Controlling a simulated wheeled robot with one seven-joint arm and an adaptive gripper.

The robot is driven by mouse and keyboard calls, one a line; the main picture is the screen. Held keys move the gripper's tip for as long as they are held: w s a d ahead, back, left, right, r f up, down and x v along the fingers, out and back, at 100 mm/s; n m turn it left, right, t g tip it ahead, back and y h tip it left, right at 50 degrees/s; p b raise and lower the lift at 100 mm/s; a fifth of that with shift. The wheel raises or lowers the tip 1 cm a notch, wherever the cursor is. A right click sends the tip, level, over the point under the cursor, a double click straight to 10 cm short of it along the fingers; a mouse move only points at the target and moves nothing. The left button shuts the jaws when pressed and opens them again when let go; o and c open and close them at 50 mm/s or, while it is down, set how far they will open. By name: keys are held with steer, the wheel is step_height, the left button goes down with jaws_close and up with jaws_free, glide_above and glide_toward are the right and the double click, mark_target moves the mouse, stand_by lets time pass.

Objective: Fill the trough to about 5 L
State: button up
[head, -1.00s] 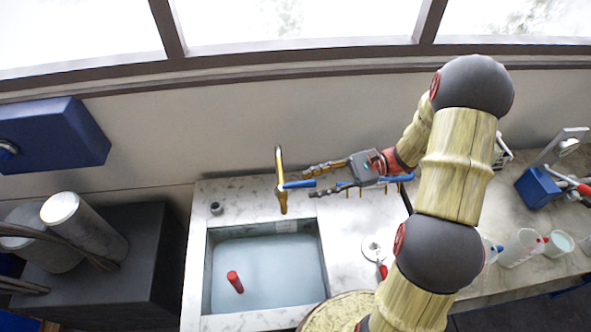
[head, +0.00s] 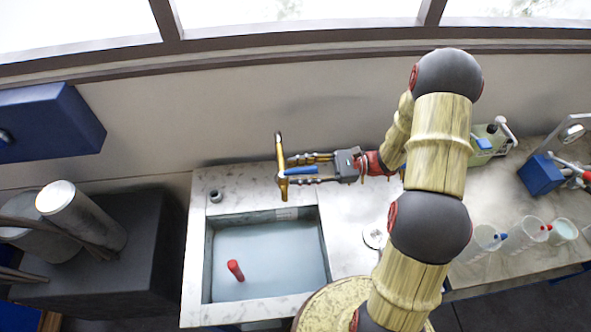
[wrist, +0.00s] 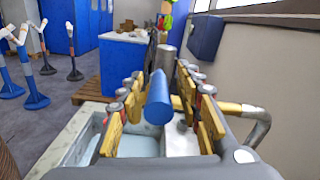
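The trough (head: 210,265) is a rectangular basin set in a pale marbled counter, with water in it; I see no level marks. A red cylindrical object (head: 236,270) stands tilted in the water. A brass tap (head: 280,150) rises at the back edge, with a blue lever (head: 302,170) pointing right. My gripper (head: 292,168) reaches in from the right with its fingers on either side of the lever. In the wrist view the blue lever (wrist: 157,102) lies between the yellow finger pads, with gaps on both sides. The gripper is open. Whether water runs from the tap is unclear.
A dark box (head: 140,250) with grey cylinders (head: 75,208) stands left of the counter. A blue wall box (head: 50,130) hangs at upper left. Beakers (head: 525,232), a blue block (head: 540,175) and a pale green container (head: 490,142) stand at right. The wall is close behind the tap.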

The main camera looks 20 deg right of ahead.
steer(key=shift+a, duration=0.5)
jaws_close()
stand_by(0.7)
